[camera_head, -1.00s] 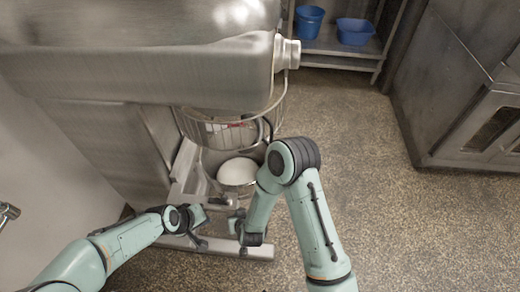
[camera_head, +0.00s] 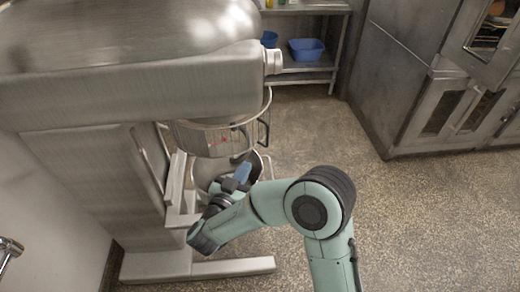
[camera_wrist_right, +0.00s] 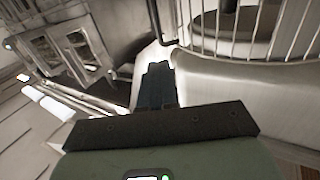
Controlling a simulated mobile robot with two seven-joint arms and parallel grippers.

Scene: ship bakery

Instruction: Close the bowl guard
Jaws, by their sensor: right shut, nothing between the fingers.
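The bowl guard (camera_head: 213,137), a ring of wire bars with a red mark, hangs below the mixer head (camera_head: 140,75). Its bars (camera_wrist_right: 262,28) also show at the top right of the right wrist view. The metal mixer bowl (camera_head: 203,172) sits below the guard, partly hidden by my right arm. My right gripper (camera_head: 242,172) is shut and empty, in front of the bowl and below the guard's right side. Its fingers (camera_wrist_right: 158,85) point toward the bowl's outer side in the wrist view; I cannot tell whether they touch anything. My left gripper is out of view.
The mixer's column (camera_head: 95,180) and foot (camera_head: 230,267) stand at left. A metal shelf with a blue tub (camera_head: 306,50) is at the back. Steel ovens (camera_head: 420,90) stand at right. The speckled floor between is clear.

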